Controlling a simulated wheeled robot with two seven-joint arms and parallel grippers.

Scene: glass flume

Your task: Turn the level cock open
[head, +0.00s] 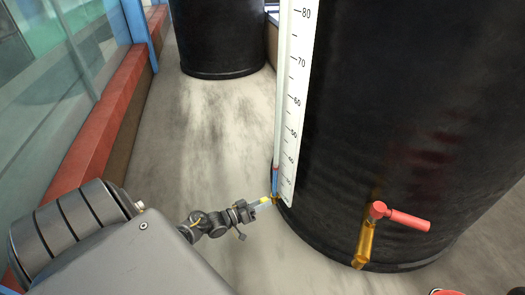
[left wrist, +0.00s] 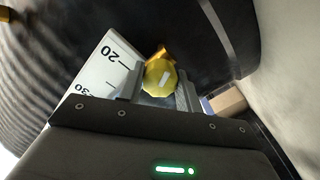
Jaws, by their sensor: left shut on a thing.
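The level cock has a yellow faceted knob (head: 265,199) at the foot of the gauge on the black tank (head: 400,110). In the left wrist view the knob (left wrist: 160,77) faces me, with a pale bar mark across it and a brass body behind it. My left gripper (head: 258,204) reaches in from the left, low by the tank. Its fingers (left wrist: 157,88) stand on both sides of the knob and are shut on it. The white level scale (head: 297,90) rises above the cock, with a tube along its left edge. My right gripper is not in view.
A brass tap (head: 366,245) with a red lever (head: 405,219) sticks out of the tank to the right. Another black tank (head: 220,35) stands behind. A glass wall on a red brick ledge (head: 105,120) runs along the left. The floor (head: 210,130) between is clear.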

